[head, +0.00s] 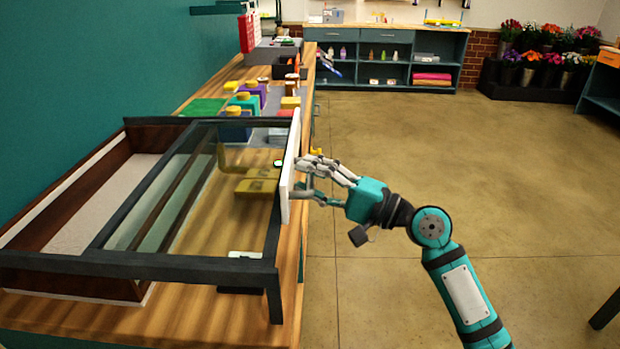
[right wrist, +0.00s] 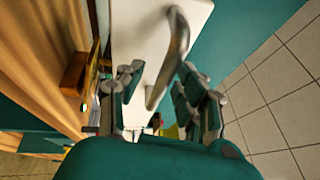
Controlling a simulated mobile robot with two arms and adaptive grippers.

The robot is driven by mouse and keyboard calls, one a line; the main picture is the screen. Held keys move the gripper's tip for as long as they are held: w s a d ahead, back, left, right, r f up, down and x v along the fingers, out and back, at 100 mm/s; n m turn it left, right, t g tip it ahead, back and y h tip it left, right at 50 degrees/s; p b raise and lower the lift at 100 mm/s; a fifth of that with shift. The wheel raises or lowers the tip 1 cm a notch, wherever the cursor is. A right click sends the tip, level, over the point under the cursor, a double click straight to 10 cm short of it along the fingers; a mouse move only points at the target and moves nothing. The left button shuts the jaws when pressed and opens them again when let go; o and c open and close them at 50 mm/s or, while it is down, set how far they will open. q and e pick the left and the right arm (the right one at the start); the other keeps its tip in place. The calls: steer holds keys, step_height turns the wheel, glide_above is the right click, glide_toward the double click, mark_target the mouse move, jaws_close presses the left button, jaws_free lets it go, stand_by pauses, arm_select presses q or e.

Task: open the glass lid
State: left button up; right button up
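The glass lid (head: 172,203) is a clear pane in a dark frame over the counter. A white upright panel (head: 289,170) stands at its right side, along the counter's edge. A grey bar handle (right wrist: 172,62) on this panel shows in the right wrist view. My right gripper (head: 304,178) is at the panel's outer face. In the right wrist view its spread fingers (right wrist: 158,82) lie on either side of the handle, with gaps visible. The handle is mostly hidden behind the fingers in the head view. My left gripper is out of view.
The wooden counter (head: 60,312) runs away from me, with a yellow object (head: 258,184) under the glass and coloured boxes (head: 252,92) behind. A teal shelf unit (head: 388,62) and flower buckets (head: 530,72) stand far back.

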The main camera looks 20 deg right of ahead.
steer(key=v, duration=1.2)
